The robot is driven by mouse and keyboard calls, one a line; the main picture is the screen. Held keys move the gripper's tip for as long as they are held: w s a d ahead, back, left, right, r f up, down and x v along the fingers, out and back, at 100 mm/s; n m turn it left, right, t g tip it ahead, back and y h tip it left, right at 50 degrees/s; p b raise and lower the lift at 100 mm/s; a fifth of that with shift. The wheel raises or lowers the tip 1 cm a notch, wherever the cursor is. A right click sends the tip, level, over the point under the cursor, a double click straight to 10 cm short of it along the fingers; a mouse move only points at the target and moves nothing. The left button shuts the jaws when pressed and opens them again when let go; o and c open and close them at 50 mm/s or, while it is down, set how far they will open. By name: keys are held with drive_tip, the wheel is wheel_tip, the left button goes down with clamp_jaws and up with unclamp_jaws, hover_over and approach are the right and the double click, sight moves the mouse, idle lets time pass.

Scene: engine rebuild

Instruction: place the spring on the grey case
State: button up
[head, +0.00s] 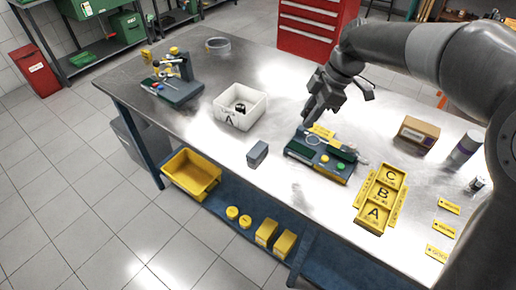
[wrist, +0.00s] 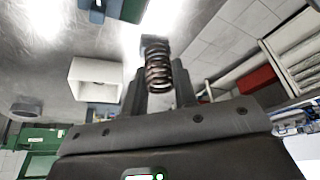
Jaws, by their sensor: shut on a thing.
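My gripper (head: 309,118) is above the table, near the back left corner of the dark tray with green pads. In the wrist view it is shut on a dark, rusty-looking coil spring (wrist: 158,68), which sticks out past the fingertips. The spring cannot be made out in the head view. A small grey case (head: 257,154) stands on the table near the front edge, to the left of the dark tray and apart from my gripper. In the wrist view a grey block shows partly behind the spring; I cannot tell if it is the case.
A white bin (head: 240,107) marked A holds a dark part. The dark tray (head: 322,154) carries small parts. A yellow C-B-A organiser (head: 379,199) and a cardboard box (head: 417,134) are on the right. A fixture (head: 179,89) stands far left. Table around the grey case is bare.

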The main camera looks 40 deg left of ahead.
drive_tip(key=s+a+f+n, duration=0.1)
drive_tip(key=s+a, duration=0.2)
hover_over(251, 150)
drive_tip(key=w+d, duration=0.1)
wheel_tip(251, 150, down, 6)
drive_tip(key=shift+w+d+f, duration=0.1)
drive_tip(key=shift+f, duration=2.05)
drive_tip(key=shift+f, duration=0.1)
drive_tip(key=o, duration=1)
drive_tip(key=shift+c, duration=0.2)
drive_tip(key=v, duration=1.2)
drive_tip(key=shift+w, duration=0.1)
